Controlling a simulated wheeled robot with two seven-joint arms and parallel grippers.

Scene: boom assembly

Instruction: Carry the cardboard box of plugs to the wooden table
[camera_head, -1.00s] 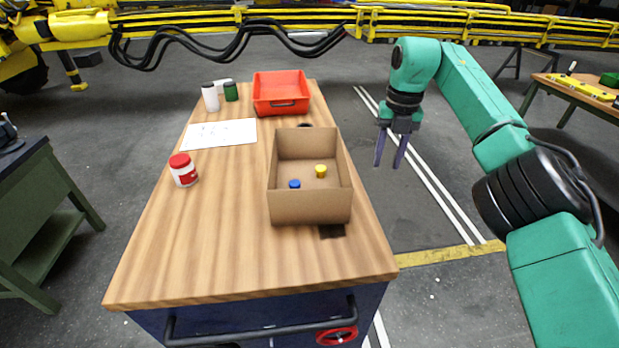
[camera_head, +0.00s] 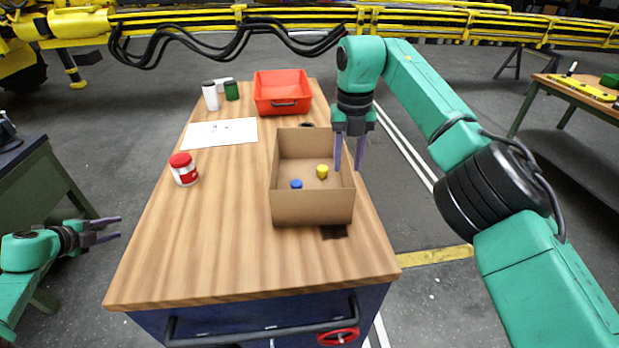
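The open cardboard box (camera_head: 312,208) sits on the wood-topped cart (camera_head: 222,245), right of its middle. A blue plug (camera_head: 296,184) and a yellow plug (camera_head: 322,171) lie inside it. My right gripper (camera_head: 348,168) points down at the box's right wall, its fingers apart. One finger appears on the inner side of the wall and the other on the outer side; I cannot tell whether they touch it. My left gripper (camera_head: 119,228) is open and empty, left of the cart. A wooden table (camera_head: 590,98) stands at the far right, partly cut off.
A red bin (camera_head: 281,110), a white bottle (camera_head: 210,97), a green-lidded container (camera_head: 231,91) and a paper sheet (camera_head: 219,133) are at the cart's back. A yellow boom (camera_head: 440,25) crosses behind.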

